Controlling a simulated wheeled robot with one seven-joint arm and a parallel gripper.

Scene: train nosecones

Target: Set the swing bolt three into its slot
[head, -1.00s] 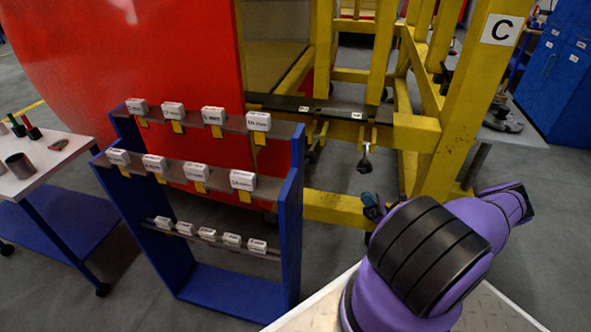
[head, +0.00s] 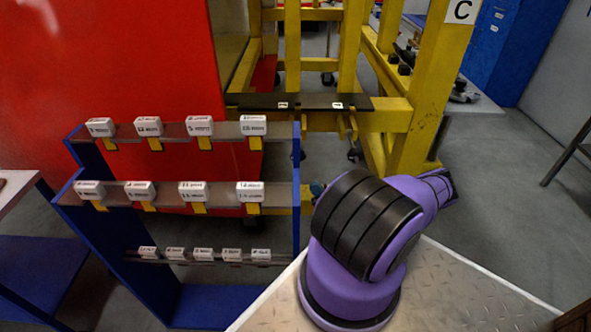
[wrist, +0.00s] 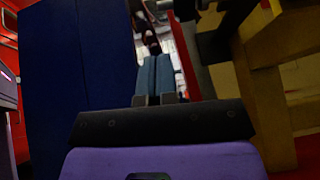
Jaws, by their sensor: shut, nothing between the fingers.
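My gripper (wrist: 158,75) shows in the wrist view with its two blue-grey fingers together and nothing between them. In the head view my own arm hides most of it. A black slotted plate (head: 308,103) with two small white labels lies on the yellow frame. Metal swing bolts hang below it, one (head: 353,145) near its right end. I cannot read which one is number three. In the wrist view a dark part (wrist: 152,40) shows just past the fingertips; I cannot tell whether it is a bolt or whether the fingers touch it.
A blue rack (head: 296,190) with labelled white blocks stands to the left, close to my gripper; its dark blue side (wrist: 80,80) fills the wrist view's left. The yellow frame (head: 430,90) stands to the right. A red shell (head: 110,60) is behind the rack.

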